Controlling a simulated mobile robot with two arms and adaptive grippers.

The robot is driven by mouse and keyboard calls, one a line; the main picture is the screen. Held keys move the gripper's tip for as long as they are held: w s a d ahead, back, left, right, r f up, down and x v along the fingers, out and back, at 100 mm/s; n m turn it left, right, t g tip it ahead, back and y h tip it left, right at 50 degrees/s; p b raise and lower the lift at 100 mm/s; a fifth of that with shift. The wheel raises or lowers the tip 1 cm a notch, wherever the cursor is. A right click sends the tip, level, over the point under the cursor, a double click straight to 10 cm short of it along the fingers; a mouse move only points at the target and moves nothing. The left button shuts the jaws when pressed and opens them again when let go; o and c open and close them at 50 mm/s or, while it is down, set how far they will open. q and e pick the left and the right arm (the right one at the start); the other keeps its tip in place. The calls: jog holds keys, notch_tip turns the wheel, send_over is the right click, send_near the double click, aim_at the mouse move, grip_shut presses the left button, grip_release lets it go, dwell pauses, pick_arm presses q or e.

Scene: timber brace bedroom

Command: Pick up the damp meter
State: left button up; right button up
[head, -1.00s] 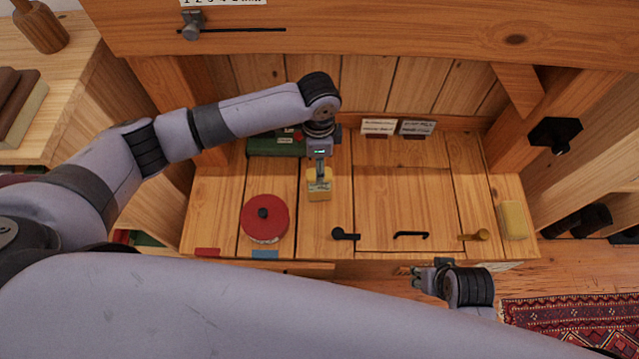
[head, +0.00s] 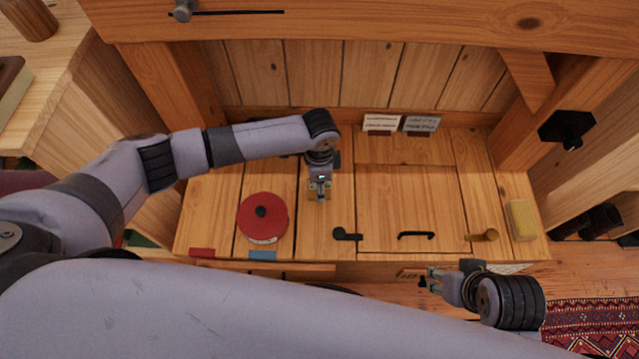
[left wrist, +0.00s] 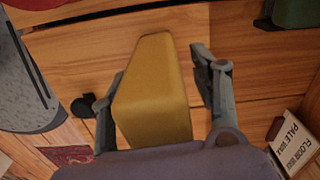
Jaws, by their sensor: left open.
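A yellow block-shaped thing (left wrist: 152,95), which I take to be the damp meter, stands between the fingers of my left gripper in the left wrist view. My left gripper (left wrist: 157,88) is open, with one finger on each side of it and a visible gap at the right finger. In the head view my left gripper (head: 319,191) points down over the bench top and mostly hides the yellow thing. My right gripper (head: 431,279) is beyond the bench's front edge at the lower right, with nothing visible in it. Its finger gap is too small to judge.
The wooden bench top (head: 400,200) holds a red round tin (head: 262,217) left of my left gripper. Label cards (head: 381,123) stand at the back.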

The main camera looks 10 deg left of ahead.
pick_arm(q)
jog(key=shift+f, duration=0.15)
jog(key=shift+c, duration=0.2)
jog(key=c, duration=1.2)
